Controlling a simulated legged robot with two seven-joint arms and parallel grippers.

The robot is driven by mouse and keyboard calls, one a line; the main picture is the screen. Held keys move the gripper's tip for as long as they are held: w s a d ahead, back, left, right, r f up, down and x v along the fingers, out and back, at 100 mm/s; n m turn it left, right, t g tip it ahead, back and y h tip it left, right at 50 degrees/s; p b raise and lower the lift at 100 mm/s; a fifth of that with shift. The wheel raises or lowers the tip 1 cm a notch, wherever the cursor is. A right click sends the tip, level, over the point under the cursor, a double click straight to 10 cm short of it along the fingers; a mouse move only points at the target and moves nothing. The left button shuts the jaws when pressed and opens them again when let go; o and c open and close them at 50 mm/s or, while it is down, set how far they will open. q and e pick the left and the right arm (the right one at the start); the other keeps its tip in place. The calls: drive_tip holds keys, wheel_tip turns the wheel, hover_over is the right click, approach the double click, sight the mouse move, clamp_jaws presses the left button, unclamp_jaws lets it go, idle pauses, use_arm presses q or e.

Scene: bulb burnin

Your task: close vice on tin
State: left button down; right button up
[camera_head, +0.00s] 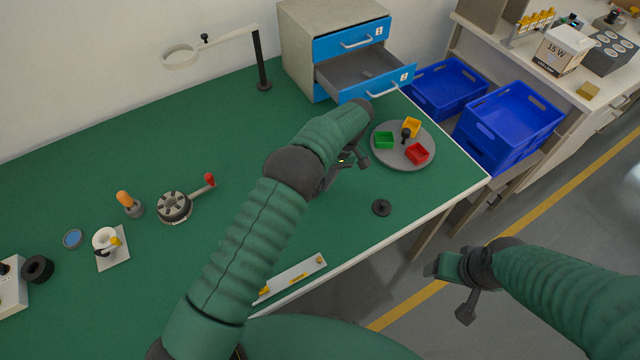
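A round grey clamp-like fixture (174,207) with a red-knobbed lever (209,180) sits on the green bench at left; it may be the vice, but I cannot tell surely. A small round blue-topped piece (73,239) lies further left and may be the tin. A white cup-like piece with a yellow knob (106,240) stands on a white plate beside it. My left gripper (345,172) is over the bench right of centre, far from these, partly behind my forearm; its fingers look apart and empty. My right gripper (447,291) is open and empty beyond the bench's front edge.
An orange-handled tool (129,203) stands near the lever fixture. A round grey tray (403,165) holds small coloured bins. A drawer cabinet (297,50) has its lower drawer open. A magnifier lamp (262,70) stands behind. A black knob (381,208) and white strip (297,275) lie near the front edge.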

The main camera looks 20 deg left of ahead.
use_arm(q)
drive_tip(key=shift+w+a+f+b, duration=0.15)
drive_tip(key=shift+w+f+b, duration=0.1)
drive_tip(key=shift+f+b, duration=0.2)
drive_tip(key=shift+r+g+y+b, duration=0.35)
drive_tip(key=shift+g+y+b, duration=0.05)
drive_tip(key=shift+y, duration=0.1)
drive_tip(key=shift+r, duration=0.1)
drive_tip(key=c, duration=1.3)
unclamp_jaws()
drive_tip(key=o, duration=0.3)
drive_tip(key=shift+o, duration=0.2)
drive_tip(key=shift+s+d, duration=0.15)
drive_tip(key=shift+d, duration=0.05)
